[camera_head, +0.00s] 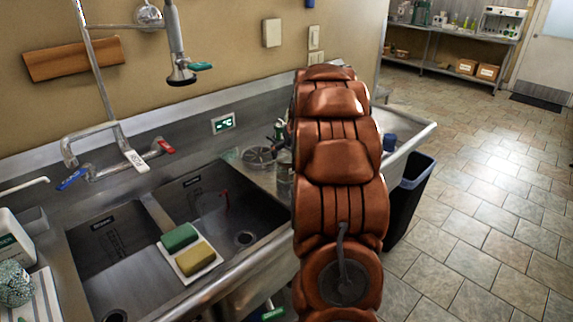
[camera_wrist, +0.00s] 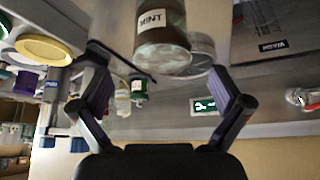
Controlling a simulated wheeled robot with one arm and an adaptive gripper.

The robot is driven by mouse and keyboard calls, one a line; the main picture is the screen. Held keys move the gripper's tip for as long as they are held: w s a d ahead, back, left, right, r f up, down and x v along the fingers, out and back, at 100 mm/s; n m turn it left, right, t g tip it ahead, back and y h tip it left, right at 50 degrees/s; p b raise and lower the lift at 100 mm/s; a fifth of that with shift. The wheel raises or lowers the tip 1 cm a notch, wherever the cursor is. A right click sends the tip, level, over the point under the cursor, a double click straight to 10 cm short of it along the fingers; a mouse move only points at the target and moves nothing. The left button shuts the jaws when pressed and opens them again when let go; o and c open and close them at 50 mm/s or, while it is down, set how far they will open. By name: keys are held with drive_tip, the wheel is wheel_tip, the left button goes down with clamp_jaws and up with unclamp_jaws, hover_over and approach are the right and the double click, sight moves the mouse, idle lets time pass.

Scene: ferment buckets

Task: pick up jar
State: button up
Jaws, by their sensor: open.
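A jar labelled MINT (camera_wrist: 162,40) shows at the top middle of the wrist view, which looks upside down. It stands on the steel counter (camera_wrist: 215,38). My gripper (camera_wrist: 163,78) is open, with one finger at each side of the picture. The jar appears between the fingers in the picture, with nothing held; I cannot tell how deep between them it is. In the head view my arm hides my gripper, and a glass jar (camera_head: 286,175) shows partly at the arm's left edge. I cannot tell if it is the mint jar.
A round strainer (camera_head: 258,158) lies on the counter near the glass jar. A small green bottle (camera_wrist: 138,90) and a yellow lid (camera_wrist: 43,50) are nearby. The double sink (camera_head: 215,205) holds sponges on a white tray (camera_head: 184,263). A dark bin (camera_head: 408,200) stands beyond the counter's end.

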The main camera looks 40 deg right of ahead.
sight(289, 159)
drive_tip(key=shift+p+x, duration=0.4)
drive_tip(key=shift+x, duration=0.95)
drive_tip(key=x, duration=0.1)
drive_tip(key=p+x, duration=0.2)
drive_tip(key=x, duration=0.1)
drive_tip(key=shift+s+a+f, duration=0.15)
drive_tip(key=shift+s+a, duration=0.1)
drive_tip(key=shift+w+d+f, duration=0.15)
drive_tip(key=shift+w+f, duration=0.15)
drive_tip(key=shift+f, duration=0.15)
drive_tip(key=shift+c, duration=0.2)
drive_tip(key=c, duration=1.3)
drive_tip(key=shift+r, duration=0.15)
